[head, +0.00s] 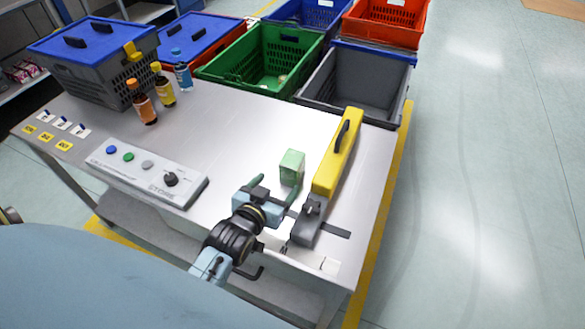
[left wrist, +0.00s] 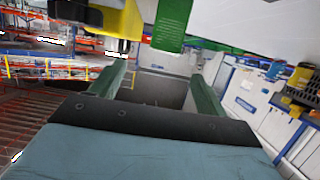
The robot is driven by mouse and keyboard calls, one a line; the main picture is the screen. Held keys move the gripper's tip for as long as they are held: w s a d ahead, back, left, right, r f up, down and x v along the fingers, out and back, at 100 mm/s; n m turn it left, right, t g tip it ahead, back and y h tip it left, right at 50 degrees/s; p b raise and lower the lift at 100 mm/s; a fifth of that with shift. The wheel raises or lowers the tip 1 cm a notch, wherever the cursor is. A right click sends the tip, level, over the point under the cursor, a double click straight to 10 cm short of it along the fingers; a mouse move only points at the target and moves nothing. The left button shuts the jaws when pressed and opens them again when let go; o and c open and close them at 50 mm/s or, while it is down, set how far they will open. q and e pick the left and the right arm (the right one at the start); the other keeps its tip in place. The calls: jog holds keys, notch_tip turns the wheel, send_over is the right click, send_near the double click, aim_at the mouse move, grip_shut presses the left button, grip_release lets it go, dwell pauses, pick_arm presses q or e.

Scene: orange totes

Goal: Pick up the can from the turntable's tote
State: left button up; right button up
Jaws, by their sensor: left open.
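I see no can and no turntable in either view. My left gripper (head: 274,188) is open, low over the front right part of a grey metal table (head: 225,130). A small green box (head: 291,162) stands just beyond its fingers, at the right finger's side. In the left wrist view the open fingers (left wrist: 160,84) have nothing between them, and the green box (left wrist: 172,22) is above them. Several totes are behind the table: a green one (head: 228,75), a grey one (head: 355,107), a blue one (head: 325,14) and an orange-red one (head: 393,22). My right gripper is not in view.
A yellow and grey sealer-like tool (head: 336,165) lies right of the gripper, close to it. A white control box (head: 145,172) with buttons is at left. Several bottles (head: 163,87) and a lidded grey tote (head: 95,80) stand at the back left. The table middle is clear.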

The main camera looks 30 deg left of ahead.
aim_at(289, 165)
pick_arm(q)
jog(key=b+x, duration=0.1)
jog(key=x, duration=0.6)
jog(key=shift+w+a+f, duration=0.1)
jog(key=shift+w+f, duration=0.05)
jog(key=shift+w, duration=0.2)
jog(key=shift+a+b+x, duration=0.2)
jog(key=shift+b+x, duration=0.05)
jog(key=shift+x, duration=1.05)
jog(key=shift+a+b+x, duration=0.2)
jog(key=shift+x, duration=1.15)
jog(key=shift+s, duration=0.1)
jog(key=c, duration=1.2)
jog(key=shift+c, duration=0.7)
